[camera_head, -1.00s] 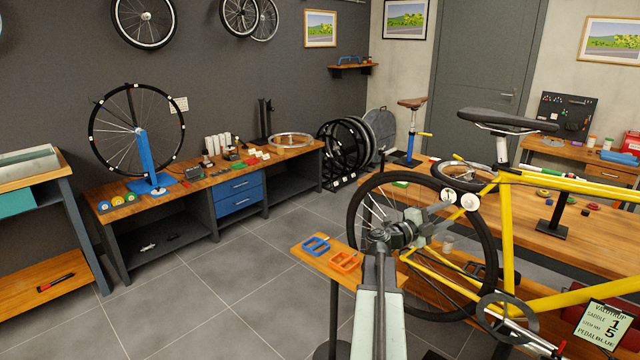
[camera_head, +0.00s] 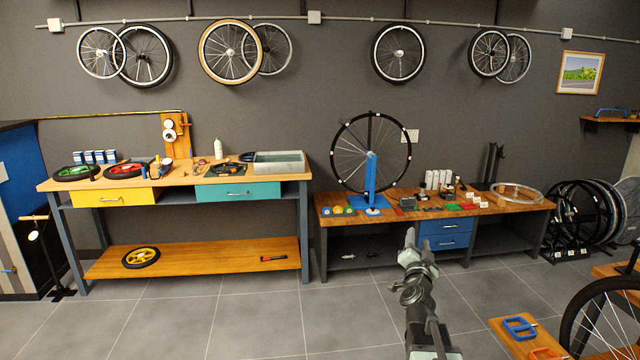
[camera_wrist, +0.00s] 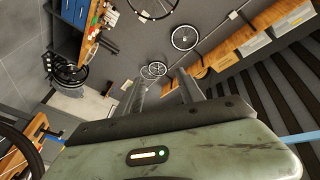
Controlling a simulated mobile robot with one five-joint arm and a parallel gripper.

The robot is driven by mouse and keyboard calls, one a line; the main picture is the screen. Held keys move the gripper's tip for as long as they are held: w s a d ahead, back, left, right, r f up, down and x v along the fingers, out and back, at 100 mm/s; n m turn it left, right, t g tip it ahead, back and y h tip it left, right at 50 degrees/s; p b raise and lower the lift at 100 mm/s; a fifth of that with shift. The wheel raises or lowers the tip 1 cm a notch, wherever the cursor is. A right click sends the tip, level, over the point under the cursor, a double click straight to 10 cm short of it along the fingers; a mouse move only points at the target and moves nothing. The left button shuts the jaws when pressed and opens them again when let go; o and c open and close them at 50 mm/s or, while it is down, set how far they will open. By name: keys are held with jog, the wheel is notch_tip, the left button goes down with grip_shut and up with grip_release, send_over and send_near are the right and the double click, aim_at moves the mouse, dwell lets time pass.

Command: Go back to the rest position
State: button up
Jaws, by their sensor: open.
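My gripper (camera_head: 411,240) is at the end of my arm, low in the right half of the head view, over the grey floor in front of the bench with the blue drawers. Its jaws also show in the wrist view (camera_wrist: 160,88), as two fingers spread apart with nothing between them. The gripper is open and empty. It is apart from the benches and the bicycle.
The left bench (camera_head: 210,177) and the wheel-truing bench (camera_head: 340,217) stand along the wall. A small wooden stand (camera_head: 497,325) with a blue clamp (camera_head: 520,327) and part of a bicycle wheel (camera_head: 600,330) are at lower right. The tiled floor (camera_head: 250,325) at front left is free.

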jog(key=a+f+n+g+y, duration=0.1)
jog(key=a+f+n+y, duration=0.2)
jog(key=a, duration=0.4)
jog(key=a+f+n+g+y, duration=0.1)
jog(key=a+f+n+y, duration=0.2)
jog(key=a, duration=0.5)
jog(key=s+a+f+n+g+y+p, duration=0.2)
jog(key=s+a+f+n+g+y, duration=0.3)
jog(key=a+f, duration=0.4)
jog(key=s+d+f+g+h, duration=0.2)
jog(key=s+f+g, duration=0.3)
jog(key=s, duration=0.5)
jog(key=s+d+f+g+h, duration=0.2)
jog(key=s+g, duration=0.4)
jog(key=s, duration=0.4)
notch_tip(320, 180, down, 3)
jog(key=shift+s+d+r+n, duration=0.1)
jog(key=shift+s+d+n, duration=0.3)
jog(key=shift+d, duration=0.2)
jog(key=shift+w, duration=0.1)
jog(key=shift+c, duration=1)
